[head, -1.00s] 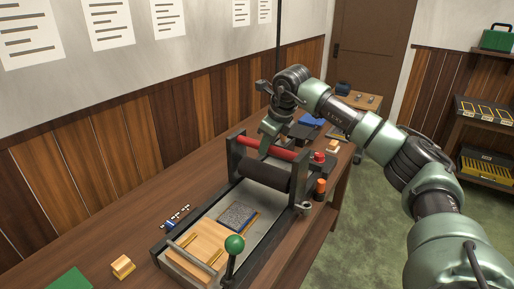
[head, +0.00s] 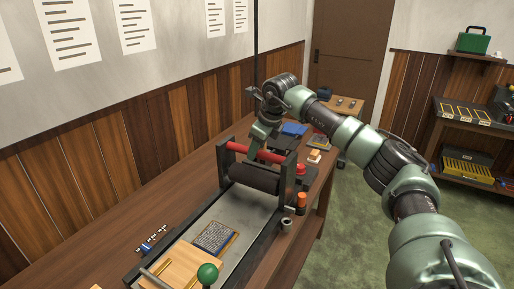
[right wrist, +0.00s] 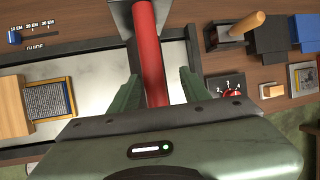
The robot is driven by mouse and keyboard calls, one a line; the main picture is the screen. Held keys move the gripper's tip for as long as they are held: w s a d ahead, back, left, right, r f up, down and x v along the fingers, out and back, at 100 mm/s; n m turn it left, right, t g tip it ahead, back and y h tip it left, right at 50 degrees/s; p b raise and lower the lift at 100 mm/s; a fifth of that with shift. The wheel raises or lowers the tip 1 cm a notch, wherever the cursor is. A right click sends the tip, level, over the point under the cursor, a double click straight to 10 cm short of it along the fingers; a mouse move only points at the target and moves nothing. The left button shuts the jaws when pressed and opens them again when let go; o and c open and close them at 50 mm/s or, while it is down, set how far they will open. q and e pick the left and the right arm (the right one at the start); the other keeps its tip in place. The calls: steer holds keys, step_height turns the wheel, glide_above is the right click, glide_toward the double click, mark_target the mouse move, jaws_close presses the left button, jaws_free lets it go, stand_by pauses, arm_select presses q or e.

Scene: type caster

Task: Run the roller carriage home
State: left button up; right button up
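The roller carriage (head: 286,184) is a dark frame with a black roller (head: 254,177) and a red crossbar (head: 257,153). It stands across the long press bed (head: 247,213), beyond the type block (head: 215,237). My right gripper (head: 262,142) comes down on the red bar. The gripper body hides the lower part of the bar. The type block (right wrist: 49,97) lies left of the bar there. My left gripper is not in view.
A green ball knob (head: 208,273) stands at the near end of the press. A black block with a wooden handle (right wrist: 240,28) lies beyond the bed.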

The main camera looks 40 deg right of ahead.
steer(key=shift+s+a+r, duration=0.1)
steer(key=shift+s+r, duration=0.05)
steer(key=shift+r, duration=0.2)
steer(key=b+v, duration=0.1)
steer(key=v, duration=0.6)
steer(key=shift+r, duration=0.1)
